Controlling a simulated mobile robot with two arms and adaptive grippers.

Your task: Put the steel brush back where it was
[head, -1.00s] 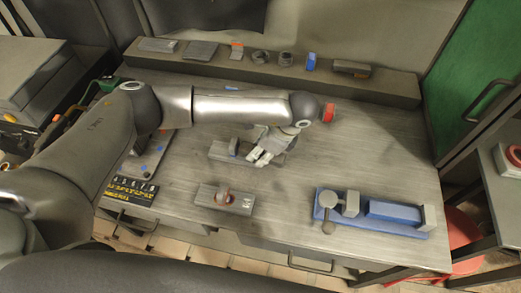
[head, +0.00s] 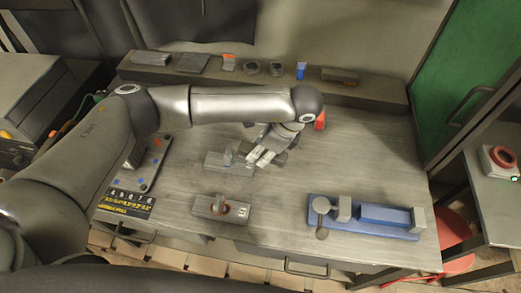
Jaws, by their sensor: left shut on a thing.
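My left gripper (head: 259,158) is over the middle of the workbench (head: 330,160), its pale fingers pointing down. It is shut on a dark grey thing, which I take to be the steel brush (head: 279,160). Most of it is hidden behind the fingers, and only a dark end shows at their right. A low grey block with an upright piece (head: 228,161) lies just left of the fingertips. I cannot tell whether the held thing touches the block or the bench. My right gripper is not in view.
A raised ledge (head: 385,94) along the back carries several small items. A grey fixture with a ring (head: 222,208) and a blue vise-like fixture (head: 365,215) stand near the front edge. A black numbered strip (head: 130,203) lies at left. Bench right of the gripper is clear.

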